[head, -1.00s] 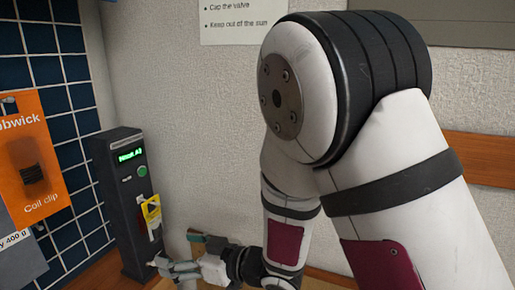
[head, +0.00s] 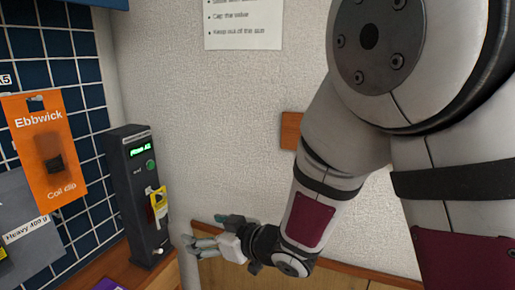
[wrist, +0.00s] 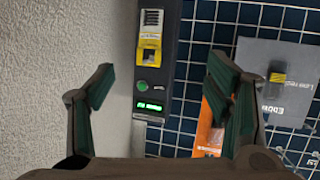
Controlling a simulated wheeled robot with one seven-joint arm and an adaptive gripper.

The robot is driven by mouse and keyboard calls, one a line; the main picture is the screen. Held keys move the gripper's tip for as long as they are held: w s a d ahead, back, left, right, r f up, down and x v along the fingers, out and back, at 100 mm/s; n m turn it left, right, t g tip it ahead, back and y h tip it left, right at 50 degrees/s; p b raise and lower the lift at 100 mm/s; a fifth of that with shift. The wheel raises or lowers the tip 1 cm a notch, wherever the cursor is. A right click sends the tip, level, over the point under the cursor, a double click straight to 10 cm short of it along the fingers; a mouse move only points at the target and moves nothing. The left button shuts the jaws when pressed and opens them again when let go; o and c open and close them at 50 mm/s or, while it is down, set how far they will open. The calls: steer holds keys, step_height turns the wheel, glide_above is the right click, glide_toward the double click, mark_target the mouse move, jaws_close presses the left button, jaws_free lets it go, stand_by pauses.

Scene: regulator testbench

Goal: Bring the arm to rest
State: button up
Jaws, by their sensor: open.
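My gripper (head: 202,245) is low in the head view, just right of the dark testbench post (head: 138,205) and apart from it. Its fingers point left and hold nothing. In the wrist view my gripper (wrist: 162,92) shows two green-padded fingers spread wide with an empty gap. Beyond that gap stands the dark post (wrist: 172,70), with a yellow regulator-like part (wrist: 149,52), a green button (wrist: 142,87) and a lit green display (wrist: 150,106). In the head view the yellow part (head: 158,203) sits on the post's face, below the display.
An orange "Ebbwick Coil clip" card (head: 45,125) and a grey "Heavy 400 g" card (head: 30,205) hang on the blue tiled panel (head: 75,80) at the left. A notice (head: 243,28) is on the pale wall.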

steer(key=s+d+r+m+t+h+p, duration=0.15)
steer(key=d+r+m+h, duration=0.3)
steer(key=d, duration=0.75)
steer(key=s+d+r+m+h, duration=0.25)
steer(key=d+r+h, duration=0.3)
steer(key=d, duration=0.55)
steer(key=s+d+r+m+g+p, duration=0.1)
steer(key=s+d+m+g, duration=0.1)
steer(key=s, duration=1)
steer(key=s+d+r+m+g+h, duration=0.1)
steer(key=s+d+g, duration=0.3)
steer(key=s, duration=0.8)
steer(key=shift+d+r+m+p, duration=0.25)
steer(key=shift+d+m+p, duration=0.15)
steer(key=shift+d+m, duration=0.45)
